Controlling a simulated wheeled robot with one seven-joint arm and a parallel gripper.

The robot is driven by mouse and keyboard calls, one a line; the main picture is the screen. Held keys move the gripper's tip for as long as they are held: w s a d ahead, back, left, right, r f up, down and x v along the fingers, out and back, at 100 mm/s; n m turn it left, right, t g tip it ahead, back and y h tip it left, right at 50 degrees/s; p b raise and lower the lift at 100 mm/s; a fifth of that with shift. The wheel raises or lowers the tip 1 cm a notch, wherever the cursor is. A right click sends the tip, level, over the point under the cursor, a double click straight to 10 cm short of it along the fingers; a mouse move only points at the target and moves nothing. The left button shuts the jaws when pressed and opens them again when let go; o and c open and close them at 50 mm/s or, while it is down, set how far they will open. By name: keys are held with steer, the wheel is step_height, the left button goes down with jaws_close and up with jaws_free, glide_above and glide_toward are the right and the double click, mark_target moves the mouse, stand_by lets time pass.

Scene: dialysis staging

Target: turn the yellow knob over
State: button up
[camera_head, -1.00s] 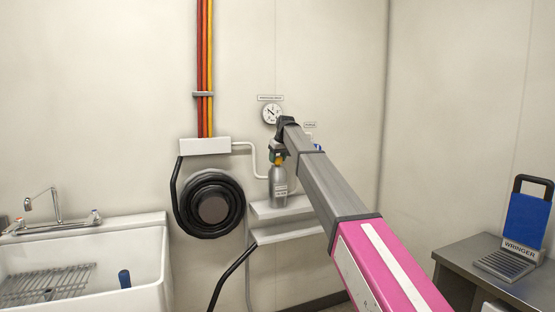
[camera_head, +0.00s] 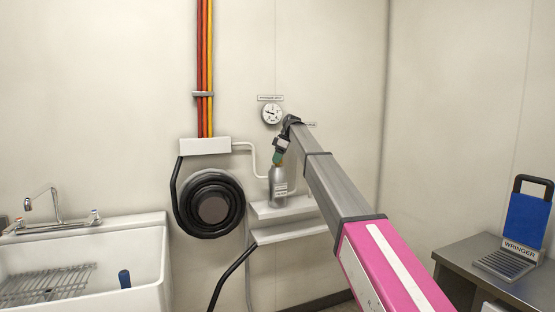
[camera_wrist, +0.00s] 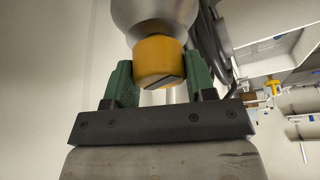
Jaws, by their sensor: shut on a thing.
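The yellow knob (camera_wrist: 158,62) sits at the neck of a grey metal bottle (camera_wrist: 155,12) in the wrist view. My gripper (camera_wrist: 158,82) is shut on the knob, with one green finger on each side of it. A dark slot or mark shows on the knob's near face. In the head view the grey bottle (camera_head: 278,188) stands upright on a white wall shelf. My gripper (camera_head: 279,157) is at its top, and the knob is hidden there by the fingers.
A round gauge (camera_head: 272,114) is on the wall just above my gripper. A black hose reel (camera_head: 209,204) and a white box (camera_head: 205,146) are to the left. The white shelf (camera_head: 290,235) is below. A sink (camera_head: 150,240) is at far left, a steel table (camera_head: 470,262) at right.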

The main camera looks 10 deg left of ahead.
steer(key=shift+n+g, duration=0.4)
steer(key=shift+n, duration=0.7)
steer(key=o, duration=0.9)
steer(key=shift+r, duration=0.1)
steer(key=v, duration=1)
steer(key=shift+w+r, duration=0.1)
steer(key=shift+r, duration=0.25)
